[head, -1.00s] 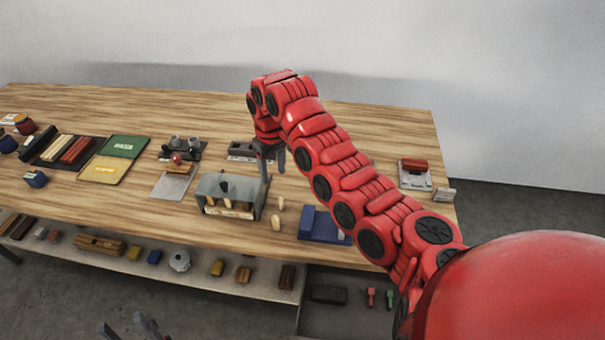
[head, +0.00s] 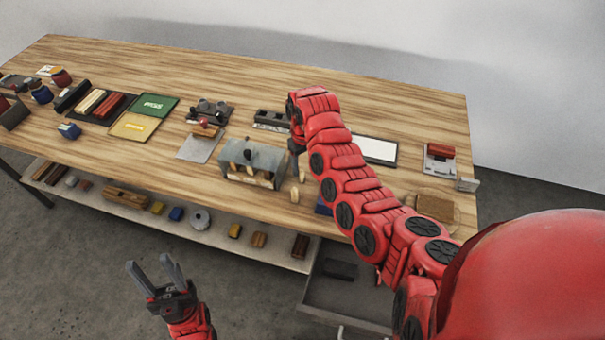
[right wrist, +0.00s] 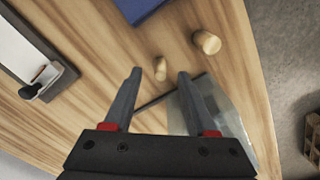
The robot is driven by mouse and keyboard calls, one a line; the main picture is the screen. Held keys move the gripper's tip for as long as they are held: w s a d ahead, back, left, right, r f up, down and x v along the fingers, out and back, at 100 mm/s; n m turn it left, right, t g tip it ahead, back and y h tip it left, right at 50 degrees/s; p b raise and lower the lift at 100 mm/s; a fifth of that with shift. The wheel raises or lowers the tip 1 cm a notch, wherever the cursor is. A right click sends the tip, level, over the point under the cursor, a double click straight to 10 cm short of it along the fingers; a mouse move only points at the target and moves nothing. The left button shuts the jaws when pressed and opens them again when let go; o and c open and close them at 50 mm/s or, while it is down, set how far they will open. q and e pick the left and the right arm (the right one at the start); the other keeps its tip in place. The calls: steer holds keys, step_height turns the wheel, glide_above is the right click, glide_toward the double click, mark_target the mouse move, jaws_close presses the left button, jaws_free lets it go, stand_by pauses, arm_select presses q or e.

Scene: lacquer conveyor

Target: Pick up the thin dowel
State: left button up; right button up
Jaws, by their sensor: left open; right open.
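The thin dowel (right wrist: 160,69) is a short pale wooden peg. In the right wrist view it shows beyond and between my right gripper's (right wrist: 158,78) spread, empty fingers. In the head view the thin dowel (head: 302,173) appears just right of the grey block. A thicker wooden dowel (right wrist: 207,42) stands beside it, nearer the front edge, and also shows in the head view (head: 294,195). My right gripper (head: 296,148) is over the table by the block, its fingers mostly hidden in the head view. My left gripper (head: 155,272) is open and empty, in front of the table.
The grey block (head: 225,160) with several wooden pegs stands left of the dowels. A blue object (head: 322,207) is partly hidden behind my right arm. A white panel (head: 375,150) lies behind the arm. Below, a shelf (head: 220,235) holds small items, and an open drawer (head: 350,300) juts out.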

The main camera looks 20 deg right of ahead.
mark_target(302, 171)
steer(key=shift+a+f+p, duration=0.1)
steer(key=shift+f+p, duration=0.6)
steer(key=shift+w+f+p, duration=0.15)
steer(key=shift+f+p, duration=0.2)
steer(key=shift+f, duration=1.7)
jaws_close()
